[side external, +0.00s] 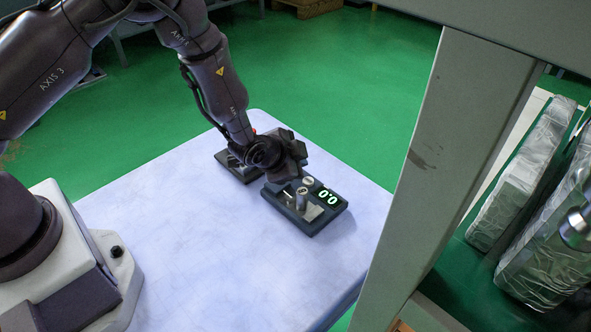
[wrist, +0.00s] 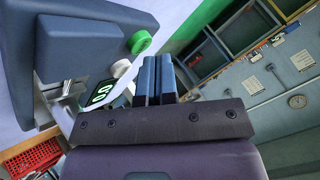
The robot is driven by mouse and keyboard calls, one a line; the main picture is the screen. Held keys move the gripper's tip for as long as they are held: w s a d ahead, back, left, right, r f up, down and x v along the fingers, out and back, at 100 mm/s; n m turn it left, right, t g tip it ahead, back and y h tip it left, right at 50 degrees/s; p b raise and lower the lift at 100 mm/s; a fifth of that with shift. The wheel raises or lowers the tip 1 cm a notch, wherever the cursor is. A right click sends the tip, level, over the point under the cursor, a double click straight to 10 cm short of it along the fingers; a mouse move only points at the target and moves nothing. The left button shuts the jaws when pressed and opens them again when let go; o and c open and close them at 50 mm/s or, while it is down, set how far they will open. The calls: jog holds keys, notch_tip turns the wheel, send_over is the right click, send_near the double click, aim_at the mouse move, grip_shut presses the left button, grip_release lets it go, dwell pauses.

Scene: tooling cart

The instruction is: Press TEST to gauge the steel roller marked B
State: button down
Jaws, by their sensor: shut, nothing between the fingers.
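The gauge (side external: 318,222) is a dark box on the pale table, with a lit green display (side external: 327,197) reading 0.0. A pale round cap (side external: 308,182) sits beside the display. My gripper (side external: 301,163) is shut and empty, close above the gauge's far side. In the wrist view the shut fingers (wrist: 157,62) lie right of a white cap (wrist: 121,68) and a green button (wrist: 140,42). No TEST label is legible, and contact cannot be told.
A second dark fixture (side external: 238,168) stands behind and left of the gauge, partly hidden by my arm. The table top (side external: 180,225) is clear at the front and left. A grey post (side external: 425,170) and wrapped goods (side external: 520,180) stand on the right.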

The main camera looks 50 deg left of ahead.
jog(key=shift+f, duration=0.45)
dwell(0.6)
dwell(0.4)
jog(key=shift+r, duration=0.8)
jog(key=shift+r, duration=0.1)
jog(key=shift+r, duration=2.45)
jog(key=shift+f, duration=0.1)
